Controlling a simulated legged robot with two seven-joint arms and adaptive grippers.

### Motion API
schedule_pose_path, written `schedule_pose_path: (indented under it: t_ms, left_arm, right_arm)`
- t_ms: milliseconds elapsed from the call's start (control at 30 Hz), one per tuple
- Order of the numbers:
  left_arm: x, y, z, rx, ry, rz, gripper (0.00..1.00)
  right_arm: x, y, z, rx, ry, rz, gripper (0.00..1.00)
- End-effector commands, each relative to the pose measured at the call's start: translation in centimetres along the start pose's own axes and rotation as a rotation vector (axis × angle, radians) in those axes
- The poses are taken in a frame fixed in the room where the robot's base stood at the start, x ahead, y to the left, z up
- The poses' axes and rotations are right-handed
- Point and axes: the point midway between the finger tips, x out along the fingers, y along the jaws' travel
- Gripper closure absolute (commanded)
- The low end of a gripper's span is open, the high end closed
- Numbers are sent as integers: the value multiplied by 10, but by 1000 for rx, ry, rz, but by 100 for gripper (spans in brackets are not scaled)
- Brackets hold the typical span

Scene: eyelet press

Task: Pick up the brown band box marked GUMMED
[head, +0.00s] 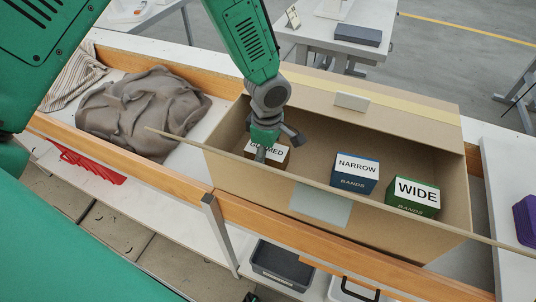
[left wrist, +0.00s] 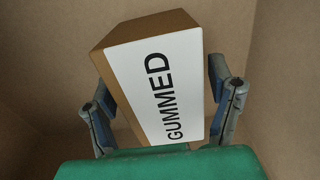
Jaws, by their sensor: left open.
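The brown band box marked GUMMED (head: 280,157) stands in the left part of a large open cardboard carton (head: 404,126), partly hidden by my left gripper (head: 277,146). In the left wrist view the box (left wrist: 158,80) shows its white label, turned nearly on its side. My left gripper (left wrist: 162,88) is open, with one finger on each side of the box; I cannot tell if they touch it. A blue NARROW box (head: 355,174) and a green WIDE box (head: 412,196) stand to its right. My right gripper is not in view.
The carton's near wall and flap edge run in front of the boxes. A crumpled grey-brown cloth (head: 145,112) lies left of the carton, with red strips (head: 88,166) on the bench nearer me. A purple stack (head: 526,220) sits at the right.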

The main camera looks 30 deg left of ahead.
Motion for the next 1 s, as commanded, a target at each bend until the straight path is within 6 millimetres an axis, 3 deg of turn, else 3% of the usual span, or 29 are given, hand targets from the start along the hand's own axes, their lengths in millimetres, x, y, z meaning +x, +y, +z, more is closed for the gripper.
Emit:
schedule_pose_path:
  t_ms: [67,100,233,267,667,867,1000]
  left_arm:
    - [0,0,0,0,0,0,24]
    - [0,0,0,0,0,0,31]
    - [0,0,0,0,1,0,77]
    - [0,0,0,0,0,0,83]
    - [-6,1,0,0,1,2,83]
    - [-35,2,0,-1,0,5,83]
    - [-72,2,0,-1,0,7,83]
  right_arm:
    - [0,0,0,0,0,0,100]
    - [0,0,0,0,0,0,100]
    - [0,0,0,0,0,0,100]
    - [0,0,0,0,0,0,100]
    - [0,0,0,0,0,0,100]
    - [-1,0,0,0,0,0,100]
    - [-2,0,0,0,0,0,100]
